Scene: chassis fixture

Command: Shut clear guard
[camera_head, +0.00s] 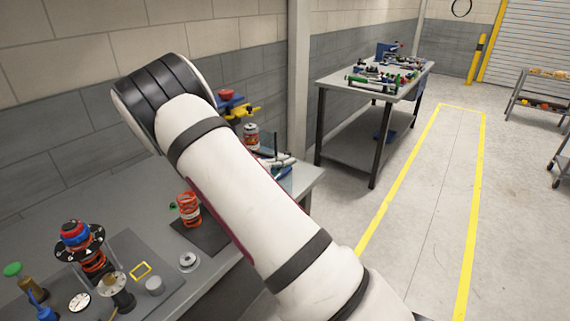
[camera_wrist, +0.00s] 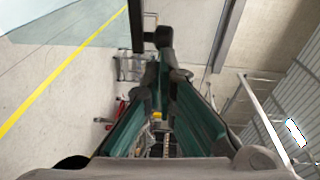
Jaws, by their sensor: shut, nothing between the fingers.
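My gripper (camera_wrist: 163,45) shows in the wrist view, its dark green and black fingers meeting at the tips with nothing held. In the head view my white arm crosses the bench and the gripper is hidden. A thin, see-through upright pane, which may be the clear guard (camera_head: 275,143), stands at the bench's far end beside a red and silver can (camera_head: 251,136). My arm hides its lower part, so I cannot tell how far open it is. The wrist view has a pale blue tint at upper left; I cannot tell if this is the guard.
The grey workbench (camera_head: 60,212) holds an orange-red can (camera_head: 188,209), a red and blue knob stack (camera_head: 76,236), a green-topped knob (camera_head: 13,270) and several small parts. A second table (camera_head: 345,85) stands beyond. The floor with yellow lines (camera_head: 482,170) is clear.

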